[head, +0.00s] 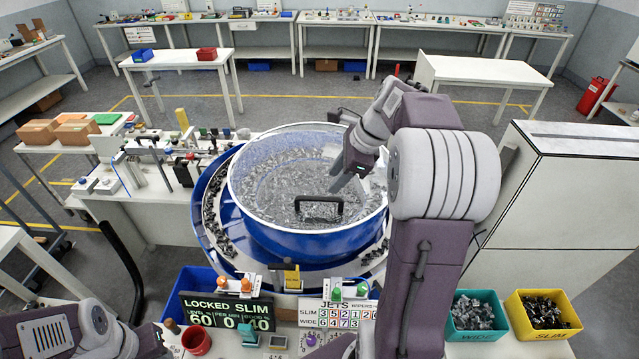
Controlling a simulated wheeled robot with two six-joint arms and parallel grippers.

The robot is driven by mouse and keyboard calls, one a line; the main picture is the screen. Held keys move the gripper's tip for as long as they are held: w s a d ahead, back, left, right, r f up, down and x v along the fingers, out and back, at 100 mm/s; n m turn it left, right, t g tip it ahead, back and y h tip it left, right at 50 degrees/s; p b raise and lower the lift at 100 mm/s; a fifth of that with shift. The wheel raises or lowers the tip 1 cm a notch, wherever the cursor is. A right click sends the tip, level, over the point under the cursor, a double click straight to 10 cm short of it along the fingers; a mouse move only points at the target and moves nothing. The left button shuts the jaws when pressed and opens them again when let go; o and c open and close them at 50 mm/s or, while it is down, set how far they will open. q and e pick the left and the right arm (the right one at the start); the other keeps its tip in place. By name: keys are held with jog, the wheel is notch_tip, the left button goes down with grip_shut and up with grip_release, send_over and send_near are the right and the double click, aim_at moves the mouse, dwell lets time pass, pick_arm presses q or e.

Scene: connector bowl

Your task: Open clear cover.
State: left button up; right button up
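A round feeder bowl (270,240) with a blue wall stands in the middle of the head view. A clear cover (275,165) lies over it, and many small metallic parts show through. The cover has a black bar handle (318,220) on its near part. My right gripper (338,187) reaches down from the upper right, with its tip just above and behind the handle's right end. It appears apart from the handle; its finger gap is too small to make out. My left arm is at the bottom left, and its gripper is not in view.
A green bin (477,335) and a yellow bin (571,334) stand at the lower right. In front of the bowl are a counter sign (225,312), a JETS panel (338,314) and a red cup (196,340). A white cabinet (560,190) stands at right.

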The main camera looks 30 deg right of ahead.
aim_at(321, 199)
jog(key=x, duration=0.5)
jog(key=p+x, duration=0.1)
jog(key=x, duration=0.2)
jog(key=shift+w+d+f, duration=0.15)
jog(key=shift+w+d, duration=0.2)
jog(key=shift+a+f, duration=0.1)
jog(key=shift+f, duration=0.15)
jog(key=shift+s+a+r, duration=0.15)
jog(key=shift+s+a, duration=0.2)
jog(key=c, duration=0.5)
jog(key=shift+w+d, duration=0.15)
grip_shut()
